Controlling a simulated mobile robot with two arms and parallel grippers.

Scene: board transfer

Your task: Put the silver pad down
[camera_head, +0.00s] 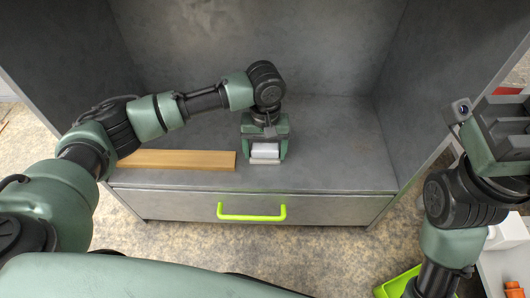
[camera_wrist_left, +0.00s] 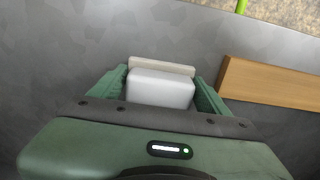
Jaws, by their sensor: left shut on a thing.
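The silver pad (camera_head: 265,150) is a small pale block with rounded edges. It sits between the fingers of my left gripper (camera_head: 264,155), low over the grey shelf of the cabinet. The left wrist view also shows the pad (camera_wrist_left: 160,88), with the green fingers of the left gripper (camera_wrist_left: 161,92) shut on its two sides. A thin beige strip (camera_wrist_left: 161,66) shows along the pad's far edge; I cannot tell if it is part of the pad. Whether the pad touches the shelf is unclear. My right gripper (camera_head: 497,125) is at the right edge, away from the shelf.
A wooden board (camera_head: 185,160) lies on the shelf (camera_head: 325,165) to the left of the pad. The shelf to the right is clear. Cabinet walls rise at the back and sides. A drawer with a lime-green handle (camera_head: 251,217) is below. A green container (camera_head: 399,284) stands lower right.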

